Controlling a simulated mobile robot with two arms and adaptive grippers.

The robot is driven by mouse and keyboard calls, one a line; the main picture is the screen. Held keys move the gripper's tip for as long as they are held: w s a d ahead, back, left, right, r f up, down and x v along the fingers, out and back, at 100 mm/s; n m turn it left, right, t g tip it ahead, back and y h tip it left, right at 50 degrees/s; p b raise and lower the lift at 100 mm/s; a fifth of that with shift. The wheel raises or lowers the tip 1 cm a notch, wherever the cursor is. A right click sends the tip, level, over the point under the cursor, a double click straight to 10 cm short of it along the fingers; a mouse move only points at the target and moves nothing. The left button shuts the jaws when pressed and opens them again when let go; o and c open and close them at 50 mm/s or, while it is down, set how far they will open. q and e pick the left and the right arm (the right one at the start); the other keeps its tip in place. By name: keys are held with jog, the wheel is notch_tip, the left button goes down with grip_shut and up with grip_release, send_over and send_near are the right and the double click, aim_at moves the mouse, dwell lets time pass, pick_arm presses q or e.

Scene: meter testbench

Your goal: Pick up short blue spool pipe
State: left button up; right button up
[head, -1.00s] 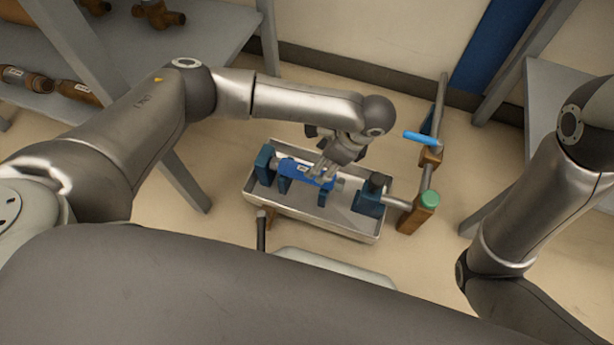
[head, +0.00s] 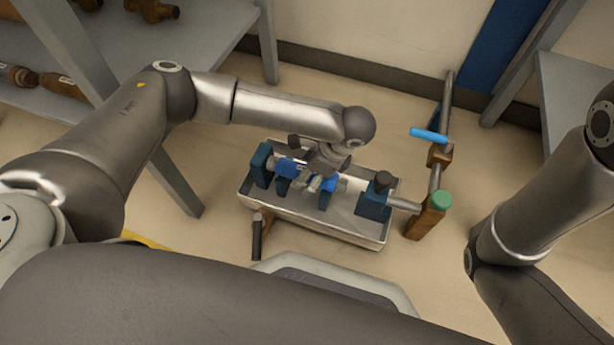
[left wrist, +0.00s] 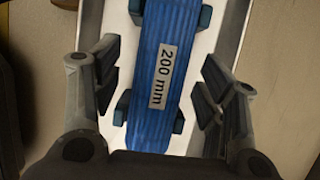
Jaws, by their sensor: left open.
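The short blue spool pipe (head: 290,167) rests on dark blue supports in the metal tray (head: 345,229) in the head view. In the left wrist view the ribbed blue pipe (left wrist: 165,60) carries a "200 mm" label and runs between the fingers. My left gripper (head: 313,182) is over the pipe and hides its middle in the head view. Its fingers (left wrist: 163,88) are open, one on each side of the pipe, with gaps to both sides. My right gripper is outside the views; only my right arm shows at the right of the head view.
A dark blue clamp block (head: 374,203) stands at the tray's right end, joined to piping with a green cap (head: 441,201) and a light blue lever (head: 429,135). Shelves stand at left (head: 215,45) and right (head: 580,85). Brown pipe parts (head: 62,85) lie on the left shelf.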

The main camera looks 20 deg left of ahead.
pick_arm(q)
jog(key=shift+r, duration=0.1)
jog(key=c, duration=1.5)
grip_shut()
jog(key=shift+r, duration=0.15)
